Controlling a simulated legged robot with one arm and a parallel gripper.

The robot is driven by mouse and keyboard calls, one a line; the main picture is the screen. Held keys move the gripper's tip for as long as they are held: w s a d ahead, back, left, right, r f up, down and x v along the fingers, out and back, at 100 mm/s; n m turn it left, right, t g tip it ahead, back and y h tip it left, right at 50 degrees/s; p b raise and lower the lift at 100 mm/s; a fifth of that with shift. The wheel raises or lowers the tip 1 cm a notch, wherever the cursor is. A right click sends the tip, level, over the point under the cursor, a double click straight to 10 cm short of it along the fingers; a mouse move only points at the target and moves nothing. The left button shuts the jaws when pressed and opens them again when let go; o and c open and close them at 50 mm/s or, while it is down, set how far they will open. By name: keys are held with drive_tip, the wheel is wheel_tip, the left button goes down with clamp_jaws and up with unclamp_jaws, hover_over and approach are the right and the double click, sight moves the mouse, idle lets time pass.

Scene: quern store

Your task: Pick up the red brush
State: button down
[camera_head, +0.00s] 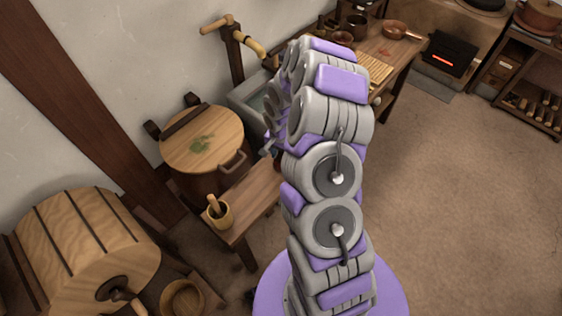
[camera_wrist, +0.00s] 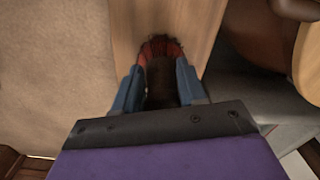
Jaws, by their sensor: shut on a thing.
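The red brush (camera_wrist: 160,48) is in the wrist view, at the upper middle. It has a reddish bristly end and a darker part between my fingers. My gripper (camera_wrist: 160,82) has two blue fingers, one on each side of the brush, and is shut on it. The brush is over a wooden bench top (camera_wrist: 190,20); I cannot tell whether it touches the wood. In the head view my arm hides most of the gripper area, and I cannot make out the brush there.
In the head view, a wooden bench (camera_head: 245,205) carries a mortar with a pestle (camera_head: 219,212). A lidded wooden tub (camera_head: 205,140) and a grey basin (camera_head: 248,100) stand beside it. A barrel (camera_head: 80,245) is at lower left. A stove (camera_head: 447,55) is at upper right. The floor (camera_head: 460,200) at right is clear.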

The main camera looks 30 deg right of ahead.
sight(279, 161)
drive_tip(key=shift+s+a, duration=0.1)
drive_tip(key=shift+a, duration=1.05)
drive_tip(key=r, duration=0.1)
drive_tip(key=d+r+p, duration=0.1)
drive_tip(key=r, duration=0.1)
drive_tip(key=shift+d+r, duration=0.25)
drive_tip(key=shift+r, duration=0.1)
drive_tip(key=s+d+r+p, duration=0.1)
drive_tip(key=s+d+p, duration=0.1)
drive_tip(key=s+d, duration=0.7)
drive_tip(key=shift+s, duration=1.65)
drive_tip(key=shift+d+r, duration=0.1)
drive_tip(key=shift+d, duration=0.1)
